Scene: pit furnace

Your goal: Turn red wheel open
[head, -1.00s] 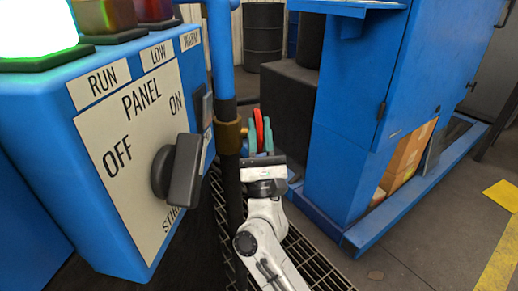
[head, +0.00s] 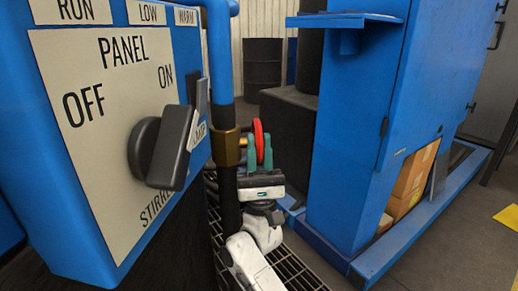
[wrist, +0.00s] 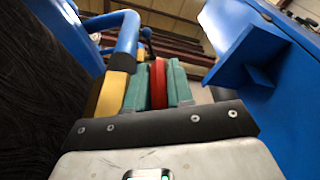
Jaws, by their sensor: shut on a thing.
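The red wheel (head: 259,141) stands edge-on beside the brass valve body (head: 225,147) on the blue and black pipe. My gripper (head: 259,152) is at the wheel from below, its teal fingers on either side of the rim. In the wrist view, the red wheel (wrist: 157,84) lies between the two teal fingers of my gripper (wrist: 158,86), which are shut on it. The brass part (wrist: 112,93) is just left of the fingers there. The wheel's lower part is hidden by the fingers.
A blue control panel (head: 90,120) with a black knob (head: 163,147) stands close on the left. A blue cabinet (head: 365,120) with a shelf (head: 343,20) is on the right, with boxes (head: 410,180) inside. A floor grating (head: 285,262) lies below. A dark drum (head: 262,63) stands behind.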

